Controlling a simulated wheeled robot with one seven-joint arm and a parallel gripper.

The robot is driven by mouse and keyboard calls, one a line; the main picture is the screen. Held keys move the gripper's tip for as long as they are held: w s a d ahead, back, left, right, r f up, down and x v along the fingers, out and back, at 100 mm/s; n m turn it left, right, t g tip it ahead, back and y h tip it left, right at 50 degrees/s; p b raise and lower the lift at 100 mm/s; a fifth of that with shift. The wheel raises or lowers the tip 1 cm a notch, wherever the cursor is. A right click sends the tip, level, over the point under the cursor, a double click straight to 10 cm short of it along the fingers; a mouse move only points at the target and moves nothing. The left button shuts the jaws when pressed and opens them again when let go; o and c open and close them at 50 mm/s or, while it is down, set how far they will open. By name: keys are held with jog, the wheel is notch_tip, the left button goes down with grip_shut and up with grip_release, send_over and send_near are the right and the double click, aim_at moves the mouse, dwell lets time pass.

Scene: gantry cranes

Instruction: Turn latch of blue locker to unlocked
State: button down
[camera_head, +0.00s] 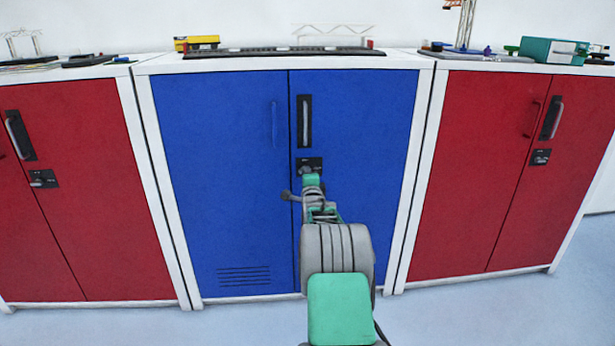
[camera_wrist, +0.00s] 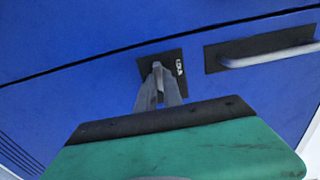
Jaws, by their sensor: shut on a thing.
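The blue locker (camera_head: 215,170) stands in the middle of the head view with both doors closed. Its latch plate (camera_head: 318,162) is a small black plate on the right door, below the handle. The plate also shows in the wrist view (camera_wrist: 177,65), with small white markings at its right. My gripper (camera_wrist: 158,72) is at the plate, its fingers closed on the latch knob. The knob is mostly hidden between the fingers, so I cannot tell its angle. In the head view my gripper (camera_head: 311,174) covers the lower part of the plate.
A grey handle on a black backing (camera_head: 304,122) sits just above the latch. Red lockers stand at the left (camera_head: 80,190) and right (camera_head: 480,170). A yellow toy truck (camera_head: 197,42) and a teal box (camera_head: 553,50) are on the locker tops. Pale floor is clear in front.

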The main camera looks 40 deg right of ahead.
dwell(0.4)
jog(key=c, duration=1.5)
grip_release()
jog(key=p+v, duration=0.2)
jog(key=v, duration=0.6)
jog(key=shift+w, duration=0.1)
